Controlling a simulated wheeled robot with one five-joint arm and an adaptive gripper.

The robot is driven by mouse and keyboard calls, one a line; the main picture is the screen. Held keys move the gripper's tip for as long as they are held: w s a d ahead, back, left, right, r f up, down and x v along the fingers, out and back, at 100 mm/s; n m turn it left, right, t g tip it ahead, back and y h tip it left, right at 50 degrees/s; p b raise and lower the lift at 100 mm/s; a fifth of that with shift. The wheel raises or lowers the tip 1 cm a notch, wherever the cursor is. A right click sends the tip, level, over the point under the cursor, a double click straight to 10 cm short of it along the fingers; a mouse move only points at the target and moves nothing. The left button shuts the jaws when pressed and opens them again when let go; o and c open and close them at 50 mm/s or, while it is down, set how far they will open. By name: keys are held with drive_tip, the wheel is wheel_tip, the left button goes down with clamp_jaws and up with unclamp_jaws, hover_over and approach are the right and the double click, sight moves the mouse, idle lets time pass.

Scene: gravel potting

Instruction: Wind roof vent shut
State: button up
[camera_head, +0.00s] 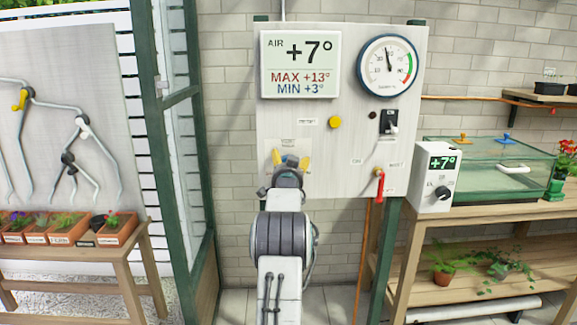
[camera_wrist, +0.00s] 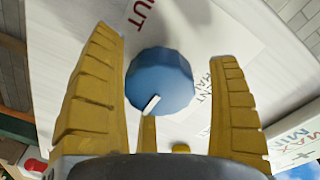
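My gripper (camera_head: 290,162) is at the lower part of the grey panel (camera_head: 345,172) in the head view. Red lettering, partly cut off, stands on the panel around the knob. Several silver cranks stand on a board at the left, including one with a yellow grip (camera_head: 19,100) and one with a white knob (camera_head: 82,120). No roof vent is visible.
The panel also bears a display (camera_head: 300,64) reading +7°, a round gauge (camera_head: 387,66), a yellow button (camera_head: 335,122), a black switch (camera_head: 389,121) and a red lever (camera_head: 379,185). A bench with potted plants stands left, and shelving with a glass case (camera_head: 490,165) stands right.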

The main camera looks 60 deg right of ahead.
drive_tip(key=c, duration=1.2)
drive_tip(key=shift+b, duration=0.3)
drive_tip(key=n+b, duration=0.1)
drive_tip(key=b, duration=0.1)
drive_tip(key=n+b, duration=0.1)
drive_tip(key=shift+f+n+b, duration=0.25)
drive_tip(key=shift+n+b, duration=0.15)
drive_tip(key=shift+r+n+b, duration=0.25)
drive_tip(key=shift+n+b, duration=1.05)
drive_tip(key=shift+n, duration=0.2)
drive_tip(key=shift+r+n, duration=0.1)
drive_tip(key=shift+n, duration=0.2)
drive_tip(key=shift+w, duration=0.1)
drive_tip(key=o, duration=1.2)
